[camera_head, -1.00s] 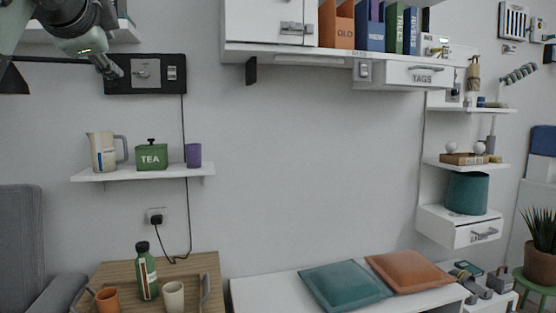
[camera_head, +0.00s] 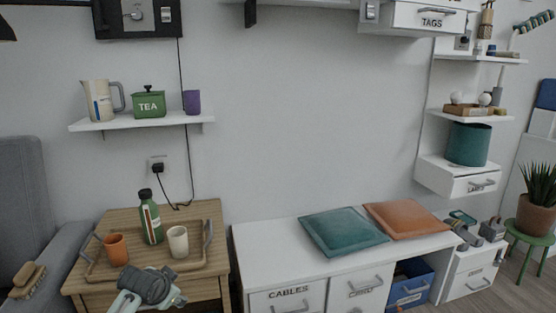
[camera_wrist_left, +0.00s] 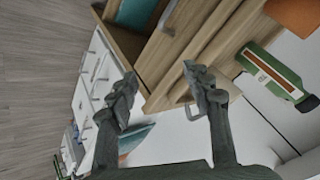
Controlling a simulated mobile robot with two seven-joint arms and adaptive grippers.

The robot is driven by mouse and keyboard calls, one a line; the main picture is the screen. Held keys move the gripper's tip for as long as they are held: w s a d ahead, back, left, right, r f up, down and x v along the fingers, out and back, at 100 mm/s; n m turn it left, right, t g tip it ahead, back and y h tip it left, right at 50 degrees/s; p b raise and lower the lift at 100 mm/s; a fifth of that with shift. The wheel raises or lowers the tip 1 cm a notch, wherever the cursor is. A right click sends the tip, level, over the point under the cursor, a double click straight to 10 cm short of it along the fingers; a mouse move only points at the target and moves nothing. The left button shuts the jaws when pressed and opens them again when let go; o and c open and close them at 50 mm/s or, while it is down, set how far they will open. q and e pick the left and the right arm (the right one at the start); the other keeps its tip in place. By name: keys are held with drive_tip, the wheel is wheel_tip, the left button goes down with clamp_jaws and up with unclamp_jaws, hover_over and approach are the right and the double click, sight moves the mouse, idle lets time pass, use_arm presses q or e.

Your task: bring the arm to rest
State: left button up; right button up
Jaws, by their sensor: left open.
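My left arm (camera_head: 148,288) shows at the bottom of the head view, in front of the wooden side table (camera_head: 88,222). Its fingertips cannot be made out there. In the left wrist view my left gripper (camera_wrist_left: 163,88) is open, its two dark fingers spread apart with nothing between them. Wooden furniture edges and white drawer fronts lie beyond the fingers. My right gripper is not in view.
A tray on the side table holds an orange cup (camera_head: 116,249), a green bottle (camera_head: 151,217) and a cream cup (camera_head: 178,241). The green bottle also shows in the left wrist view (camera_wrist_left: 272,72). A white bench (camera_head: 262,252) with two cushions stands right. A brush (camera_head: 27,280) lies at left.

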use_arm(q)
drive_tip(key=s+f+n+g, duration=0.2)
drive_tip(key=s+f+g, duration=0.1)
drive_tip(key=s+f, duration=1.65)
drive_tip(key=s+f+n+g, duration=0.1)
drive_tip(key=s+f, duration=0.5)
drive_tip(key=s, duration=0.3)
drive_tip(key=s+f+n+g, duration=0.1)
drive_tip(key=s+f, duration=0.5)
drive_tip(key=s, duration=0.3)
drive_tip(key=shift+a+f+g, duration=0.3)
drive_tip(key=shift+a+g, duration=0.05)
drive_tip(key=shift+g, duration=0.05)
